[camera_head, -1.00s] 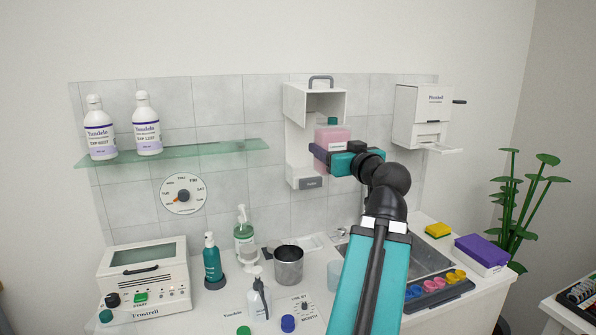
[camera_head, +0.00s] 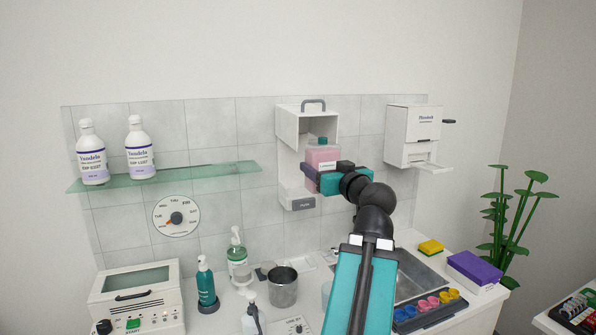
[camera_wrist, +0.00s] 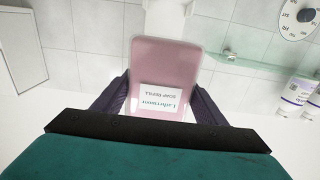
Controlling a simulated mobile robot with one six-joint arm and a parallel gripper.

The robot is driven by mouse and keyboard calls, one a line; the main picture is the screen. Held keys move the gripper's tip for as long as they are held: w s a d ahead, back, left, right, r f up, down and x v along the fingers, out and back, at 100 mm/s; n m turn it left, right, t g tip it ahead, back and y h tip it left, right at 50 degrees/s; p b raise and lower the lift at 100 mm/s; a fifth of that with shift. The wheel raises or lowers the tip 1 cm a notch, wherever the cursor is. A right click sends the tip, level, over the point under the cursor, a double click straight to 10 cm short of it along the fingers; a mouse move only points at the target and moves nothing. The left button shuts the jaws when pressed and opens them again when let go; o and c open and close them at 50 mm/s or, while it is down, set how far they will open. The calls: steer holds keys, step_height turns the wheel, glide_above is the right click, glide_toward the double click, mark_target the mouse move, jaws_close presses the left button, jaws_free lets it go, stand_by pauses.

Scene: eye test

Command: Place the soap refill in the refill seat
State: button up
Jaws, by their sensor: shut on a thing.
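The soap refill (camera_head: 322,155) is a pink translucent bottle with a green cap, upright in the head view. My gripper (camera_head: 318,178) is shut on its lower part. In the wrist view the refill (camera_wrist: 165,60) shows its white label, upside down, between my two dark fingers (camera_wrist: 160,105). The open white wall dispenser (camera_head: 287,150) stands behind the refill, with a hood above and a base block below. The refill overlaps its opening; I cannot tell whether it is inside or just in front. The refill seat itself is hidden behind the refill and gripper.
A second white dispenser (camera_head: 411,139) with an extended tray hangs to the right. A glass shelf (camera_head: 205,175) with two white bottles is at left. A sink (camera_head: 412,278), metal cup (camera_head: 283,287), pump bottles and a white appliance (camera_head: 137,300) stand below. Wall above is clear.

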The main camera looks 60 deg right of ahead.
steer(key=shift+w+d+r+p, duration=0.2)
steer(key=shift+w+d+p, duration=0.1)
steer(key=shift+w+p, duration=0.25)
steer(key=p, duration=0.4)
glide_above(294, 170)
steer(key=v, duration=0.4)
steer(key=shift+a+f+p, duration=0.1)
steer(key=shift+f+p, duration=0.3)
steer(key=shift+f, duration=1.35)
steer(key=shift+s+f+p, duration=0.1)
steer(key=shift+f+p, duration=0.3)
steer(key=shift+f, duration=0.95)
steer(key=shift+w+f+p, duration=0.2)
steer(key=shift+f+p, duration=0.2)
steer(key=shift+f, duration=0.15)
steer(key=shift+f, duration=0.2)
steer(key=o, duration=1.1)
